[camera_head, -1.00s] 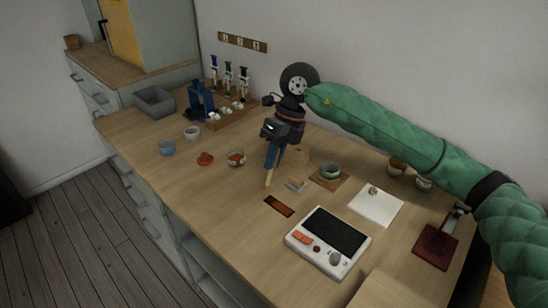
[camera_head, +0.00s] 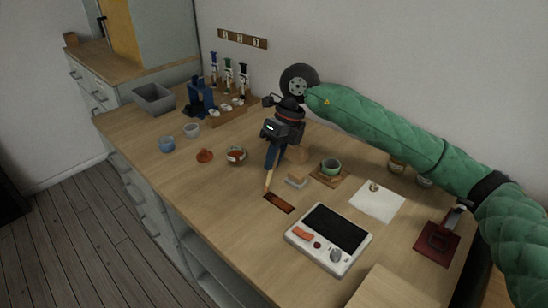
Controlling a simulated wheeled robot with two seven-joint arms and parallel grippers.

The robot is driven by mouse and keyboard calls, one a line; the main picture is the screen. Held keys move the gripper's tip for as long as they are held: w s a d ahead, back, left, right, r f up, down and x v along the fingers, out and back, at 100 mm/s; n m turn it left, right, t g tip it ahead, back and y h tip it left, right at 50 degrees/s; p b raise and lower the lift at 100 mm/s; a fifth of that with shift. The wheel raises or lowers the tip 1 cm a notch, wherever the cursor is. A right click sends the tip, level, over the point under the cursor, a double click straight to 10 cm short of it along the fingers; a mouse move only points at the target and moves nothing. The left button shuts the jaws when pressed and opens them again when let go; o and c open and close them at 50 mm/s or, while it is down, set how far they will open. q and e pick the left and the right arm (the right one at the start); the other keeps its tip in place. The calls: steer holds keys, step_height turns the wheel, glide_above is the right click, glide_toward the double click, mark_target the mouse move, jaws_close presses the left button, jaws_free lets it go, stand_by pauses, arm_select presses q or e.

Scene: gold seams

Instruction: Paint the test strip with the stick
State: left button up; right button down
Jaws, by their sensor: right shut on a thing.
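The test strip (camera_head: 279,204) is a small dark brown strip with an orange-brown tone, lying flat on the wooden table. My right gripper (camera_head: 274,152) is shut on the stick (camera_head: 268,181), a thin light wooden rod that points down. The stick's lower tip is at the upper left end of the strip; I cannot tell whether it touches. A small bowl with reddish-brown contents (camera_head: 236,156) stands left of the gripper. My left gripper is not in view.
A white device with a dark screen (camera_head: 329,238) lies to the right of the strip. A small block (camera_head: 297,180) and a green cup on a wooden coaster (camera_head: 331,167) stand behind it. A white sheet (camera_head: 377,202) lies further right. The table left of the strip is clear.

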steer(key=shift+f, duration=0.25)
